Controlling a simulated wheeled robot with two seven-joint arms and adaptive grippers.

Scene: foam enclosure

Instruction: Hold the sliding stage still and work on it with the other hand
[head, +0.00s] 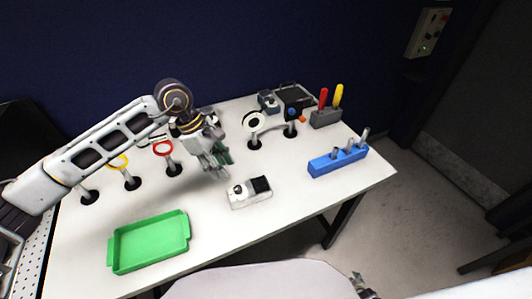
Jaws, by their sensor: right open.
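The sliding stage (250,200) appears to be the small white block with a black part and a round knob on top, near the front middle of the table. My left gripper (219,171) hangs above the table, up and left of the stage and apart from it. Something dark green shows at its fingers; I cannot tell whether it is held or whether the jaws are shut. My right gripper (364,287) is open at the bottom edge of the view, in front of the table and far from the stage. It is small and partly cut off.
A green tray (113,257) lies at the front left. Posts with yellow (118,162), red (162,148) and white (251,121) rings stand behind. A blue rack (337,162) with metal pegs is at right. A grey holder (326,118) with red and yellow handles stands at the back.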

